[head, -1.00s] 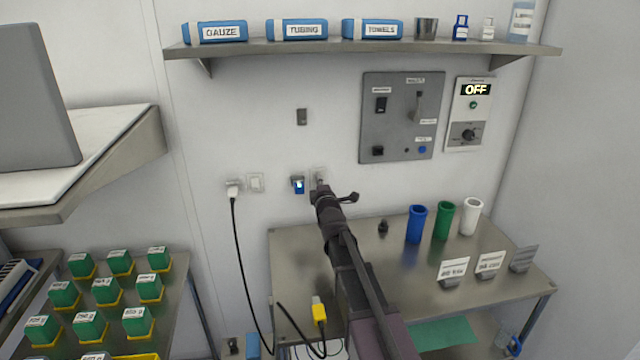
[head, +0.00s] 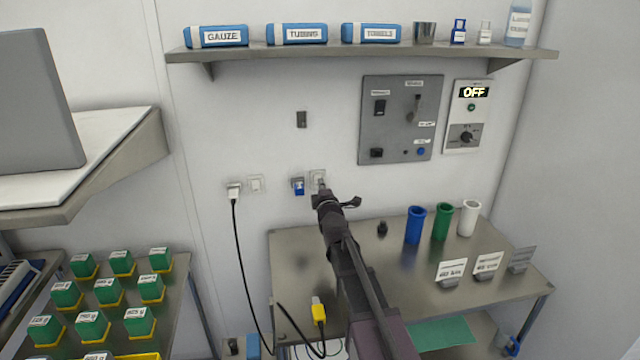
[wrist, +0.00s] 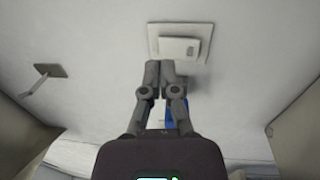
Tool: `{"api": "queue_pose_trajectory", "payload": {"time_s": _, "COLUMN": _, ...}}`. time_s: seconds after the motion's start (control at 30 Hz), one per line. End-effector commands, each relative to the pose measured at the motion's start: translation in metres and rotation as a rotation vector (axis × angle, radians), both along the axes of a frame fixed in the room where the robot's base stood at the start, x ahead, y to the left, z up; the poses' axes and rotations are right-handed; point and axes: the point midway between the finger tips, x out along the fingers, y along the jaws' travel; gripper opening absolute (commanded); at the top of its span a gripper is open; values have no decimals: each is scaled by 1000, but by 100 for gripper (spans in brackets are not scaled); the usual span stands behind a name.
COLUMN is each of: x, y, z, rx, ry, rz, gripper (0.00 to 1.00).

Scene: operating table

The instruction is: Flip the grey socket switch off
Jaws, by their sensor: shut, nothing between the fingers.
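My gripper (head: 320,196) is shut and empty, close to the wall at a small pale grey plate (head: 318,177) that it partly covers. In the wrist view my gripper's fingertips (wrist: 160,68) show together just below a light grey plate (wrist: 180,29) with a raised rocker (wrist: 178,48). I cannot tell whether they touch it, or which way the rocker is set. A blue-fronted fitting (head: 298,187) is on the wall just left of the pale plate. I cannot tell for certain which fitting is the grey socket switch.
A white plug (head: 233,189) with a black cable and a pale switch (head: 256,184) are farther left. A grey control panel (head: 372,132) is up to the right. Blue (head: 415,226), green (head: 442,222) and white (head: 469,219) cups stand on the metal table (head: 295,255) below.

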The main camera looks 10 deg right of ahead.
Motion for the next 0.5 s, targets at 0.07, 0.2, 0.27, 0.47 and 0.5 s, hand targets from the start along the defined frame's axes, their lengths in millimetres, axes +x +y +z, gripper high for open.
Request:
{"api": "queue_pose_trajectory", "payload": {"time_s": 0.07, "x": -12, "y": -1, "z": 3, "rx": 0, "ry": 0, "rz": -1, "gripper": 0}}
{"api": "queue_pose_trajectory", "payload": {"time_s": 0.2, "x": -39, "y": -1, "z": 6, "rx": 0, "ry": 0, "rz": 1, "gripper": 0}}
{"api": "queue_pose_trajectory", "payload": {"time_s": 0.27, "x": -49, "y": -1, "z": 7, "rx": 0, "ry": 0, "rz": 1, "gripper": 0}}
{"api": "queue_pose_trajectory", "payload": {"time_s": 0.47, "x": -81, "y": -2, "z": 11, "rx": 0, "ry": 0, "rz": 1, "gripper": 0}}
{"api": "queue_pose_trajectory", "payload": {"time_s": 0.5, "x": -86, "y": -2, "z": 12, "rx": 0, "ry": 0, "rz": 1, "gripper": 0}}
